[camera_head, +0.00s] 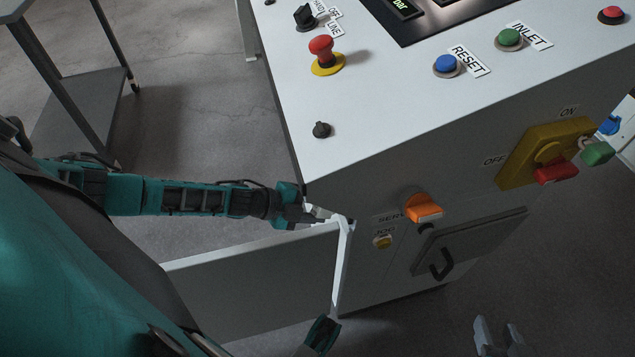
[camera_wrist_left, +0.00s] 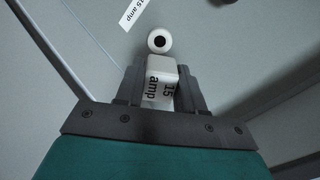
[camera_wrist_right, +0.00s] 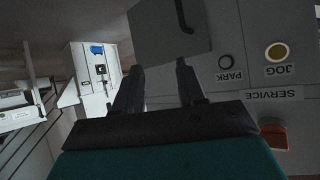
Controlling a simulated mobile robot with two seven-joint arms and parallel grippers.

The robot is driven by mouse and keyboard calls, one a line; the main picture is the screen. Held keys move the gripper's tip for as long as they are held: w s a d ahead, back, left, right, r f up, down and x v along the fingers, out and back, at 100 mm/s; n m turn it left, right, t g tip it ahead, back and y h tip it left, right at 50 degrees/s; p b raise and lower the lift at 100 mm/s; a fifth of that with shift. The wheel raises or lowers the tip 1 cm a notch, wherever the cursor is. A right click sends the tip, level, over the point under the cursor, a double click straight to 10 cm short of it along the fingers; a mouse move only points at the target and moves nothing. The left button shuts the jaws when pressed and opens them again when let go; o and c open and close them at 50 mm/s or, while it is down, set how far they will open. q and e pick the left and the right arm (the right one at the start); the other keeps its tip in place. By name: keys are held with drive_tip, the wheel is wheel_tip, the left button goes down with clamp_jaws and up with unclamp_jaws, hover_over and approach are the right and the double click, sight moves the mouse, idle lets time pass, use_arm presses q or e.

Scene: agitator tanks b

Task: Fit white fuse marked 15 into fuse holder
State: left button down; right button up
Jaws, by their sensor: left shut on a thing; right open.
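In the left wrist view, my left gripper (camera_wrist_left: 158,88) is shut on a white fuse (camera_wrist_left: 160,85) marked "15 amp". A white round fuse holder (camera_wrist_left: 160,41) with a dark hole shows just past the fuse's far end. A "15 amp" label (camera_wrist_left: 134,12) is on the grey panel beside it. I cannot tell whether fuse and holder touch. In the head view, my left gripper (camera_head: 318,214) is at the cabinet's near left corner; the fuse is not clear there. My right gripper (camera_head: 498,336) is open and empty at the bottom right; its fingers (camera_wrist_right: 157,85) are apart in the right wrist view.
A grey cabinet (camera_head: 400,180) carries buttons and a red emergency stop (camera_head: 322,50) on top. Its front has an orange knob (camera_head: 423,208), a yellow switch (camera_head: 545,152) and a handled hatch (camera_head: 470,243). A pale-edged open panel (camera_head: 342,265) stands near my left gripper.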

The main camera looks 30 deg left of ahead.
use_arm(q)
drive_tip(key=shift+b+x, duration=1.05)
drive_tip(key=shift+x, duration=0.7)
drive_tip(key=shift+w+d+f+b, duration=0.3)
drive_tip(key=shift+w+f+b, duration=0.05)
drive_tip(key=shift+w+f, duration=0.1)
drive_tip(key=shift+w+d+f, duration=0.15)
drive_tip(key=shift+w+d, duration=0.15)
drive_tip(key=shift+w, duration=0.05)
use_arm(e)
drive_tip(key=shift+w+a+f, duration=0.2)
drive_tip(key=shift+a+f, duration=0.3)
drive_tip(key=shift+f, duration=0.3)
drive_tip(key=shift+r, duration=0.2)
drive_tip(key=shift+d, duration=0.15)
use_arm(q)
drive_tip(key=shift+d+f, duration=0.1)
use_arm(e)
drive_tip(key=shift+f, duration=0.15)
use_arm(q)
drive_tip(key=shift+b+x, duration=0.7)
drive_tip(key=shift+x, duration=0.45)
drive_tip(key=c, duration=0.6)
unclamp_jaws()
use_arm(e)
drive_tip(key=shift+f, duration=0.55)
